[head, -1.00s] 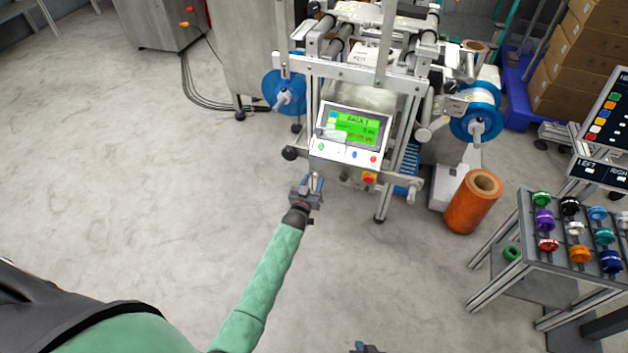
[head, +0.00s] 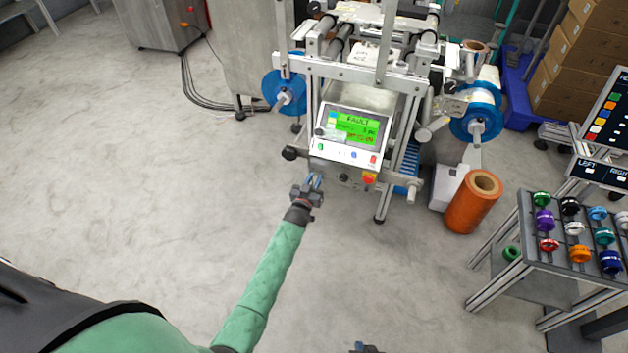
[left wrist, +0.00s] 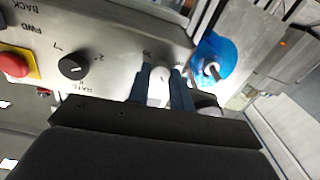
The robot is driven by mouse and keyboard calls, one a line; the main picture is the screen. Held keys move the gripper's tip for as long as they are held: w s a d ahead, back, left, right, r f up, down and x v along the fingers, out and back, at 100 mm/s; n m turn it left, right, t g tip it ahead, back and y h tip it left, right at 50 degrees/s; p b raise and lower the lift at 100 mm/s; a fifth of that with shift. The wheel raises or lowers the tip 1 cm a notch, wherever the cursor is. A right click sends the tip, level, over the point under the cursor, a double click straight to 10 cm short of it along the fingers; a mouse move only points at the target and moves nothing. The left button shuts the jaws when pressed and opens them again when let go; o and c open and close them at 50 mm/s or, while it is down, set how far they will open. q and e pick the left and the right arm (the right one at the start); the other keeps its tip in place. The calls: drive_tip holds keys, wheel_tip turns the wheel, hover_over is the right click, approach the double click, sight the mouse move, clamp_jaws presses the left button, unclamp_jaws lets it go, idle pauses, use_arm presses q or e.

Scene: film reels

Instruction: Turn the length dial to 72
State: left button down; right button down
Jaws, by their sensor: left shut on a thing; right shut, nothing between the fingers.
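My left gripper (head: 315,181) is at the panel's lower left edge. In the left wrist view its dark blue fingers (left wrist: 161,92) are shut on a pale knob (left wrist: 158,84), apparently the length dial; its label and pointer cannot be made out. Beside it is the black RATE dial (left wrist: 72,66), and a red button on yellow (left wrist: 14,64) is farther left. My right gripper (head: 366,348) is shut and empty at the bottom edge.
A black round knob (head: 290,153) sticks out left of the panel. An orange roll (head: 472,202) stands on the floor right of the machine. A rack of coloured rings (head: 575,232) is at the right. The floor left of the machine is clear.

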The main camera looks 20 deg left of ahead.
use_arm(q)
drive_tip(key=m, duration=0.7)
drive_tip(key=shift+f+m, duration=0.1)
drive_tip(key=shift+m, duration=0.3)
drive_tip(key=m+b, duration=0.1)
drive_tip(key=m, duration=0.2)
drive_tip(key=shift+d, duration=0.1)
drive_tip(key=m+b, duration=0.1)
drive_tip(key=m, duration=0.3)
drive_tip(key=shift+m+b, duration=0.3)
drive_tip(key=c, duration=1.3)
unclamp_jaws()
drive_tip(key=shift+o, duration=0.2)
